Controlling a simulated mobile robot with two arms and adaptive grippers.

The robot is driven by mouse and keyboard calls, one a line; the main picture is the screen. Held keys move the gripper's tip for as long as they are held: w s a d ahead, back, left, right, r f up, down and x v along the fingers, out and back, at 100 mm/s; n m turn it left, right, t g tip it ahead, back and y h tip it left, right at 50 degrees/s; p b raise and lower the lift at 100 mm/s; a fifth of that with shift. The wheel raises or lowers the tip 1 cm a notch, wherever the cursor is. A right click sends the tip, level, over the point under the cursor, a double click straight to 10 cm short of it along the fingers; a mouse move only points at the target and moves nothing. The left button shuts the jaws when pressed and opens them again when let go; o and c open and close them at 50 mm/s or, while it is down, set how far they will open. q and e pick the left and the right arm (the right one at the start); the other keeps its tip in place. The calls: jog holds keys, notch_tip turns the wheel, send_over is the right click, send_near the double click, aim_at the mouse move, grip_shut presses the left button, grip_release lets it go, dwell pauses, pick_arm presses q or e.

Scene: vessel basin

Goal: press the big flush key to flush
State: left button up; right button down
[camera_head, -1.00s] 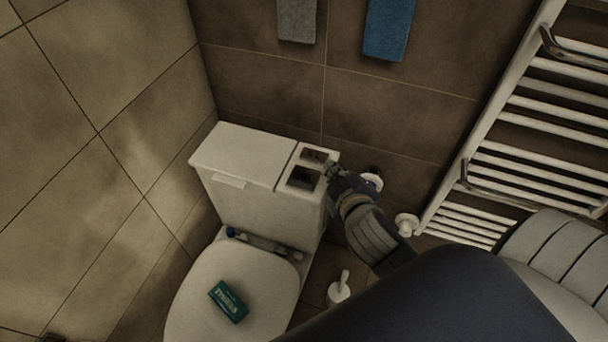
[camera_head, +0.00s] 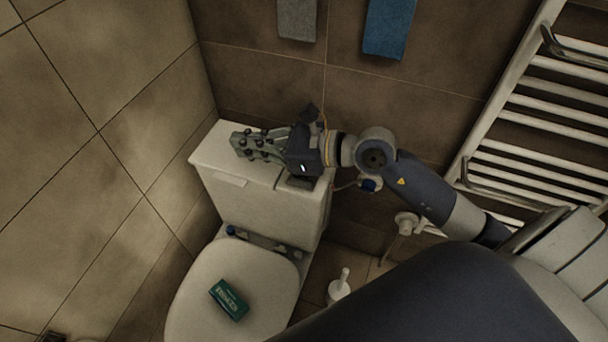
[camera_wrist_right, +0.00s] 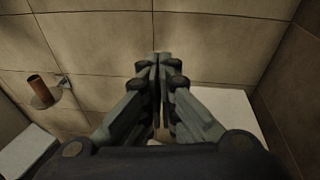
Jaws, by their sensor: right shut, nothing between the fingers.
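The white toilet cistern (camera_head: 262,205) stands against the brown tiled wall. Two dark flush keys sit on the right end of its top. The front, larger key (camera_head: 299,182) shows only in part under my right gripper, and the back one is hidden by it. My right gripper (camera_head: 236,142) is shut and empty. It lies over the cistern top, fingers pointing left, past the keys. I cannot tell whether it touches the lid. In the right wrist view the closed fingers (camera_wrist_right: 161,58) point at the tiled wall, with the white cistern top (camera_wrist_right: 238,110) below right. My left gripper is not in view.
A green box (camera_head: 229,300) lies on the closed toilet lid (camera_head: 190,300). A white towel radiator (camera_head: 535,150) is at the right. A toilet brush (camera_head: 340,287) stands beside the toilet. Grey and blue towels (camera_head: 389,28) hang above. A brown roll (camera_wrist_right: 38,88) shows in the wrist view.

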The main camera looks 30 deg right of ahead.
jog(key=w+d+f+n+g+h, duration=0.1)
jog(key=w+d+f+n+h, duration=0.1)
jog(key=d+f+n+h, duration=0.3)
jog(key=m+g+h, duration=0.1)
jog(key=m+h, duration=0.1)
jog(key=h, duration=0.1)
send_over(302, 178)
notch_tip(302, 178, down, 3)
jog(key=shift+s+f, duration=0.1)
jog(key=shift+f, duration=0.05)
jog(key=shift+f, duration=0.1)
notch_tip(302, 178, down, 8)
jog(key=b, duration=0.5)
jog(key=shift+f+b, duration=0.3)
jog(key=shift+b, duration=0.1)
dwell(0.3)
jog(key=shift+f+b, duration=0.45)
jog(key=shift+b, duration=0.15)
